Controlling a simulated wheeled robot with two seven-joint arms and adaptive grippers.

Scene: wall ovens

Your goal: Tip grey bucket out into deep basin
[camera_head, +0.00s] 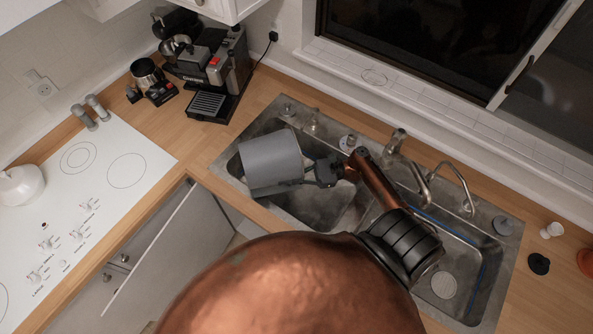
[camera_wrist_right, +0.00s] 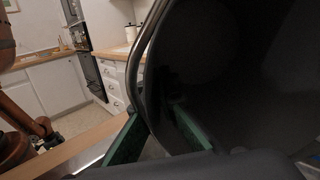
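The grey bucket (camera_head: 270,160) hangs tilted over the left basin (camera_head: 340,207) of the double steel sink, covering part of it. My right gripper (camera_head: 318,172) reaches it from the right and is shut on its side. In the right wrist view the green fingers (camera_wrist_right: 165,135) meet the wall of the dark bucket (camera_wrist_right: 230,75), which fills much of the picture. What is in the bucket cannot be seen. The right basin (camera_head: 462,268) has a round drain and a blue line along its edge. Which basin is deeper is hard to tell. My left gripper does not show.
Two taps (camera_head: 397,140) (camera_head: 465,180) stand behind the sink, close to my right arm. A coffee machine (camera_head: 215,75) stands at the back left. A white hob (camera_head: 85,190) lies left. A cabinet door (camera_head: 165,250) stands open below the counter. Small items lie to the right.

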